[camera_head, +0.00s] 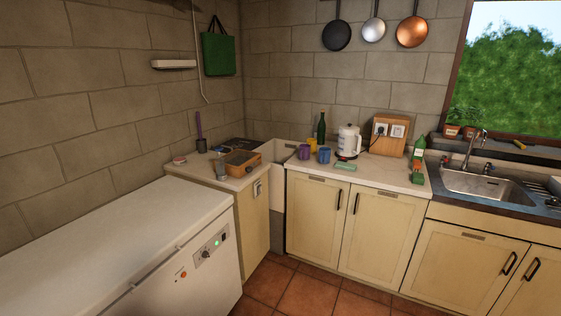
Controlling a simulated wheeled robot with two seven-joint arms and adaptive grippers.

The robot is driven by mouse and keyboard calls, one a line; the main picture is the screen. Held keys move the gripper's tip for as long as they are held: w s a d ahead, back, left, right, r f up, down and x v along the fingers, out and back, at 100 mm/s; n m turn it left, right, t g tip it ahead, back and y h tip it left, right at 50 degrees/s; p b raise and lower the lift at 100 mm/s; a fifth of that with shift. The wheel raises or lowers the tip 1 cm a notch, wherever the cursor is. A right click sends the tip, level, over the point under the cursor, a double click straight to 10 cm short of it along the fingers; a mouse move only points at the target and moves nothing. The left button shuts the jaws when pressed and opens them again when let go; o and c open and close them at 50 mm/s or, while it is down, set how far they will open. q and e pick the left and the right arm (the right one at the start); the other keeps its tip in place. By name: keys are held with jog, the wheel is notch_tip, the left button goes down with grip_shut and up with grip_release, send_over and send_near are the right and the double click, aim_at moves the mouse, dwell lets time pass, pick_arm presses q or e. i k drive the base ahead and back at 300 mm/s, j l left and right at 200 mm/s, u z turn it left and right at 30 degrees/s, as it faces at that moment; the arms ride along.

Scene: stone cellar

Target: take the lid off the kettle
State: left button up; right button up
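A white kettle (348,143) stands upright on the light worktop, near the back wall and right of the coloured mugs. It looks small from here, and I cannot make out whether its lid is a separate part. A dark cord runs from beside it toward the wall sockets. Neither my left gripper nor my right gripper shows in the head view.
Mugs (304,152), a green bottle (321,128) and a flat green item (346,166) surround the kettle. A wooden board (387,135) stands behind right. A white chest freezer (110,240) fills the left foreground. Tiled floor (305,291) before the cabinets is clear.

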aim_at(349, 127)
jog(key=i+l+u, duration=0.25)
jog(key=l+u, duration=0.2)
jog(key=l, duration=0.25)
jog(key=i+l+u, duration=0.25)
jog(key=l, duration=0.15)
jog(key=k, duration=0.1)
